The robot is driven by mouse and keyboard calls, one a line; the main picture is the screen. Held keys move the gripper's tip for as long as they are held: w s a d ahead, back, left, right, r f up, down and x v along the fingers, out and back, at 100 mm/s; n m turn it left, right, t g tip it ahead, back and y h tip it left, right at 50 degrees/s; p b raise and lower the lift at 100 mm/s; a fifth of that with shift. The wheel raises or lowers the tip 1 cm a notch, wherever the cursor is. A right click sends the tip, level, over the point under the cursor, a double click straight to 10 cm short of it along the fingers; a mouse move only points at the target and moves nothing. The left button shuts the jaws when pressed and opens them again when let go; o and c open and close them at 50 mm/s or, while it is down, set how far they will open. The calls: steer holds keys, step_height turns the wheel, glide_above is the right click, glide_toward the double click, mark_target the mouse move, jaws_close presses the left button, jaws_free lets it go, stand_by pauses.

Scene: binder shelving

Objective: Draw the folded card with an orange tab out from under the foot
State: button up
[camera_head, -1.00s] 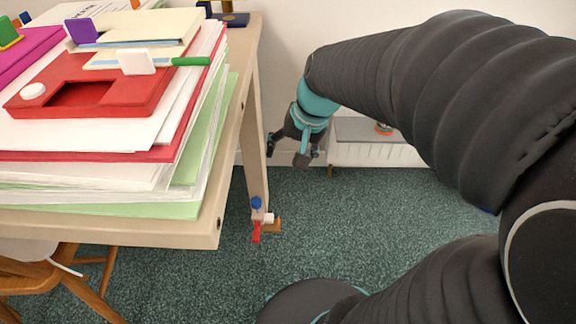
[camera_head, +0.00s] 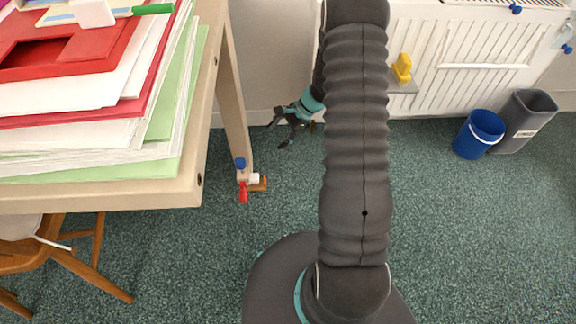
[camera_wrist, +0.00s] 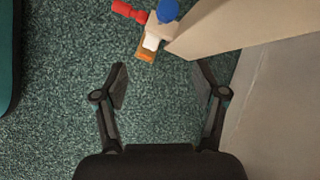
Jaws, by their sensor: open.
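The table leg (camera_head: 232,110) ends in a foot on the green carpet, with a blue knob (camera_head: 240,163) and a red lever (camera_head: 243,192) on it. A small white folded card (camera_head: 254,179) with an orange tab (camera_head: 263,184) sticks out at the right of the foot. In the wrist view the card (camera_wrist: 152,41) and its orange tab (camera_wrist: 146,54) lie ahead of my gripper (camera_wrist: 160,78), near the leg's lower end. My gripper, also in the head view (camera_head: 276,135), is open and empty, apart from the card, above the carpet. The card's inner end is hidden.
A table (camera_head: 100,197) piled with papers and folders stands at left, with a wooden chair (camera_head: 85,262) below. A white radiator (camera_head: 460,70), a blue bucket (camera_head: 478,134) and a grey bin (camera_head: 524,118) are at right. Carpet right of the foot is clear.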

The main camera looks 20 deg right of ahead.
steer(key=d+f+m, duration=0.1)
steer(key=f+m, duration=0.1)
steer(key=f, duration=0.7)
steer(key=s+d+f+m+t+y, duration=0.1)
steer(key=d+f+m, duration=0.1)
steer(key=f, duration=0.7)
steer(key=shift+s+m, duration=0.3)
steer(key=shift+m, duration=0.5)
steer(key=shift+a+f, duration=0.1)
steer(key=x, duration=1.3)
steer(key=shift+a+f+b, duration=0.15)
steer(key=shift+f+b, duration=0.05)
steer(key=shift+b, duration=0.15)
steer(key=c, duration=1.2)
